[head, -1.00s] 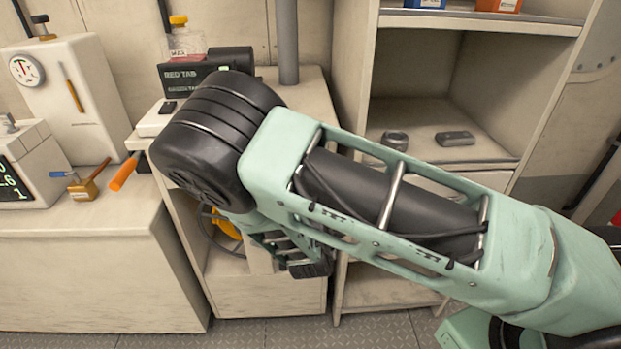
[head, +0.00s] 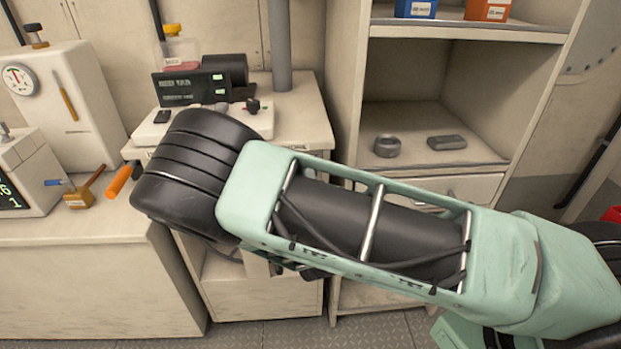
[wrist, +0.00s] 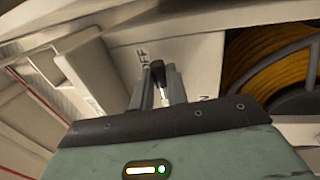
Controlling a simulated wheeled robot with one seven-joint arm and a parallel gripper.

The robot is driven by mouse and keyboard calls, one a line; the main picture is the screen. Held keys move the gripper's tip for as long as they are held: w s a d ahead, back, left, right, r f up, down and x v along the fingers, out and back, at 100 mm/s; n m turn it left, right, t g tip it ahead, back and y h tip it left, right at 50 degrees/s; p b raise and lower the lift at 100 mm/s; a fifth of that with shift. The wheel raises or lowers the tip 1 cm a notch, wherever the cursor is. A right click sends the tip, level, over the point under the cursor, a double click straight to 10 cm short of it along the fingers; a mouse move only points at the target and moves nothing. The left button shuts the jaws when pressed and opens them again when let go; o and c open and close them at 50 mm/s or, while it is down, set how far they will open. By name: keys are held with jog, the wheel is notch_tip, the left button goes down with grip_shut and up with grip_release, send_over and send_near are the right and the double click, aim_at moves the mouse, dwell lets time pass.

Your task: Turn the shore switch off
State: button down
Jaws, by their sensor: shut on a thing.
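The shore switch lever (wrist: 157,70) shows in the wrist view, with a dark tip and a thin bright shaft, on a pale panel (wrist: 197,55). My gripper (wrist: 158,88) is shut on the lever, one finger on each side. Letters of an OFF mark stand just left of the lever's tip. Part of another mark, seemingly ON, shows lower right, partly hidden by my gripper. I cannot tell the lever's exact setting. In the head view my arm hides the switch and fingers.
A yellow coil (wrist: 262,60) on a grey reel lies right of the panel in the wrist view. In the head view, a counter holds a black display box (head: 190,88) behind my arm. Open shelves (head: 440,100) stand to the right. An orange handle (head: 119,180) juts out at left.

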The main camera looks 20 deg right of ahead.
dwell(0.3)
jog(key=c, duration=1.4)
grip_release()
jog(key=shift+s+a, duration=0.1)
jog(key=shift+s, duration=0.05)
jog(key=b+v, duration=0.2)
jog(key=v, duration=1.5)
jog(key=shift+s+f+b, duration=0.1)
jog(key=shift+b, duration=0.25)
